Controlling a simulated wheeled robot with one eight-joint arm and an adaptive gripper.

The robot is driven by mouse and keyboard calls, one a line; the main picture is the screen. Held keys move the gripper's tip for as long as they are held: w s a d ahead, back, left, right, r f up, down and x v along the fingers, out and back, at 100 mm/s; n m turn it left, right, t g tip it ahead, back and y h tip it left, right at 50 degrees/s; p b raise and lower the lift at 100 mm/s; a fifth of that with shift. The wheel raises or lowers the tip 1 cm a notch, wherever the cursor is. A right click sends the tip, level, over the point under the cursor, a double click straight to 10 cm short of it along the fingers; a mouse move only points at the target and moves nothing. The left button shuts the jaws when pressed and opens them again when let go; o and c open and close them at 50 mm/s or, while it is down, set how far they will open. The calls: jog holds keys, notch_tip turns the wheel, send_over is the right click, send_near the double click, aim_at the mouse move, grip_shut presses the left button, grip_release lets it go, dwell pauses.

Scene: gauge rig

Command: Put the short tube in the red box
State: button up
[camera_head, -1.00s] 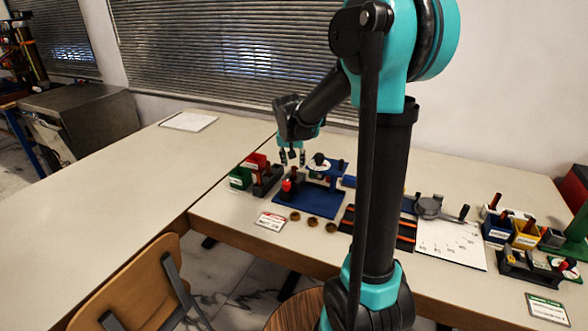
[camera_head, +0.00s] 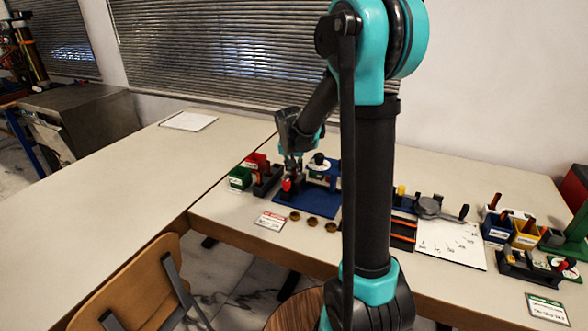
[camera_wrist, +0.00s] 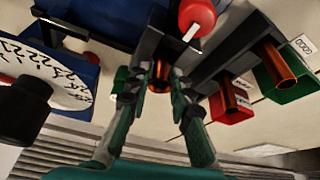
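My gripper (camera_wrist: 160,78) points down at the blue gauge stand in the head view (camera_head: 291,172). In the wrist view its two fingers stand either side of a copper-orange tube (camera_wrist: 159,77), of which only one end shows. I cannot tell whether the fingertips touch it. Two more copper tubes, one (camera_wrist: 228,94) and another (camera_wrist: 276,65), stand at the dark rack. The red box (camera_wrist: 231,110) is beside the rack and also shows in the head view (camera_head: 257,161). Which tube is shorter is not clear.
A green box (camera_head: 240,178) stands beside the red one. A red knob (camera_wrist: 197,14) is close to my fingers. A white dial (camera_wrist: 45,75) is on the other side. Several brown rings (camera_head: 308,221) lie in front of the blue base (camera_head: 318,204). The left table is mostly clear.

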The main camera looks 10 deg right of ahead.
grip_shut()
jog(key=shift+s+a, duration=0.1)
jog(key=shift+s, duration=0.05)
jog(key=o, duration=0.9)
grip_release()
jog(key=v, duration=1.2)
